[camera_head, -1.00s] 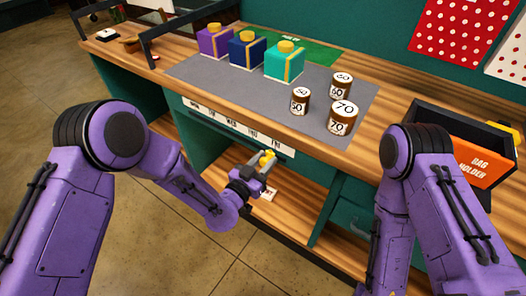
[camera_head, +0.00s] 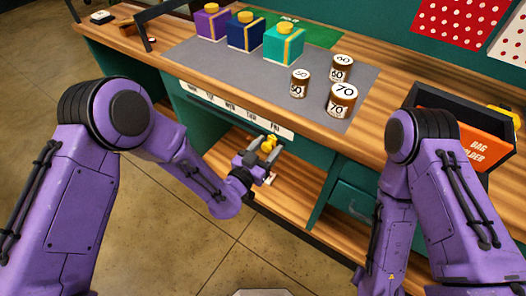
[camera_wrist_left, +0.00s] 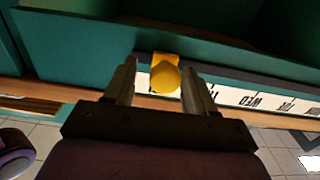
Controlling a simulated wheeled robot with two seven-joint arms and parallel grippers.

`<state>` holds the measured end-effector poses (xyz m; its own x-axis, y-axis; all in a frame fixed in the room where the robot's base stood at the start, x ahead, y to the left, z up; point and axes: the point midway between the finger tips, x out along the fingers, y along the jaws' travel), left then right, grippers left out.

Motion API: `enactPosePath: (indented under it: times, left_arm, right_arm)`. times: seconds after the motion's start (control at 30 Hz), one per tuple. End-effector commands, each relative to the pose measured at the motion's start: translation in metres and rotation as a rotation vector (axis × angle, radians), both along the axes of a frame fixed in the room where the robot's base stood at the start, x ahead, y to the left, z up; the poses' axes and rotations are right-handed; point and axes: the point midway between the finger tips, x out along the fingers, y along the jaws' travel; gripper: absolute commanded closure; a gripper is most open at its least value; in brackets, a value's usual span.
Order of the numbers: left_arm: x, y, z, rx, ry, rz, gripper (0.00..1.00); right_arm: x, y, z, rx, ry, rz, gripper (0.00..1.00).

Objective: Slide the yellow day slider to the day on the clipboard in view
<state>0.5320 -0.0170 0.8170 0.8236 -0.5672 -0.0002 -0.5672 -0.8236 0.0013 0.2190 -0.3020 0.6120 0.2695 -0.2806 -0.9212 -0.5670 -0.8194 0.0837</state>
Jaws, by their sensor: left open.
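The yellow day slider (camera_head: 269,143) sits at the right end of the white day strip (camera_head: 230,107), just below FRI. It also shows as a yellow knob in the left wrist view (camera_wrist_left: 165,77), where the strip is upside down. My left gripper (camera_head: 271,152) is open, with one finger on each side of the slider; I cannot tell whether they touch it. My right gripper is out of view.
Above the strip, a grey mat (camera_head: 190,57) holds three gift boxes (camera_head: 246,32) and three numbered jars (camera_head: 341,99). An orange bag holder (camera_head: 470,140) stands at the right. A wooden shelf (camera_head: 290,205) lies below the counter.

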Motion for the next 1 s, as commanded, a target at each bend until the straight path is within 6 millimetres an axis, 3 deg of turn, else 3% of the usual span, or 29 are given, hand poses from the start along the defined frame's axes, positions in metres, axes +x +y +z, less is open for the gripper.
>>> enactPosePath:
  times: [0.43, 1.0]
  left_arm:
    - [-0.076, 0.05, -0.002, 0.002, 0.0, -0.004, 0.45]
    - [-0.084, 0.055, 0.0, 0.001, -0.001, -0.003, 0.45]
  right_arm:
    - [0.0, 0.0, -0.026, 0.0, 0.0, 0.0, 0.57]
    - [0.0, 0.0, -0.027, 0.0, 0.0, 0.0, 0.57]
